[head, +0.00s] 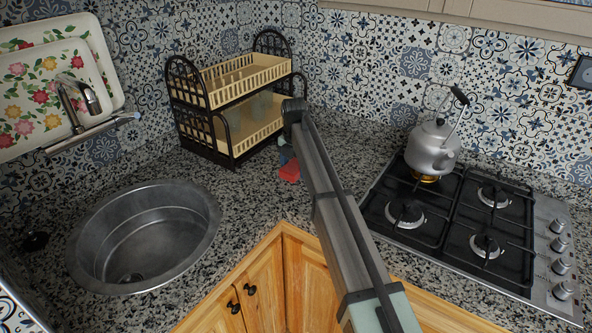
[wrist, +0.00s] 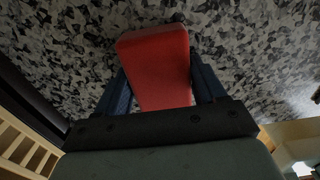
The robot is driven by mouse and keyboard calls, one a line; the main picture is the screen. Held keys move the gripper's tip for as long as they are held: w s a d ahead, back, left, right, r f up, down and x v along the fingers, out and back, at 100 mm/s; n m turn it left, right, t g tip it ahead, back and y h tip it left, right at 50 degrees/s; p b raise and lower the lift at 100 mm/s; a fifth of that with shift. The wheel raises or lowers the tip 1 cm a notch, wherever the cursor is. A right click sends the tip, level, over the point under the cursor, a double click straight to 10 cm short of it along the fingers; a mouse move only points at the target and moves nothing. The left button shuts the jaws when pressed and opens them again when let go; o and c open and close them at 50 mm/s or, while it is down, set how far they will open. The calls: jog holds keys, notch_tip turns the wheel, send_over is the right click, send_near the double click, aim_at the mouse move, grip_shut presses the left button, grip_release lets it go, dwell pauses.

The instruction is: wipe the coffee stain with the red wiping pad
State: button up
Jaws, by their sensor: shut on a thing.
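The red wiping pad (head: 290,172) is low over or on the speckled counter, between the dish rack and the stove. In the wrist view the pad (wrist: 158,62) sits between the two blue fingers of my gripper (wrist: 163,80), which are shut on it. In the head view my gripper (head: 285,157) is mostly hidden behind my arm. I cannot tell whether the pad touches the counter. A small dark spot (wrist: 179,17) shows just past the pad's far edge; I cannot tell if it is the coffee stain. No stain is clear in the head view.
The two-tier dish rack (head: 238,98) stands left of the pad. A round sink (head: 145,235) is at the left. The gas stove (head: 470,225) with a kettle (head: 432,148) is at the right. Bare counter (head: 345,155) lies between rack and stove.

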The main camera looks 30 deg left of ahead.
jog(key=shift+w+d, duration=0.15)
jog(key=shift+w, duration=0.15)
jog(key=shift+s+d, duration=0.1)
jog(key=shift+d, duration=6.8)
jog(key=r, duration=0.2)
jog(key=shift+a+r, duration=0.2)
jog(key=shift+r, duration=2.9)
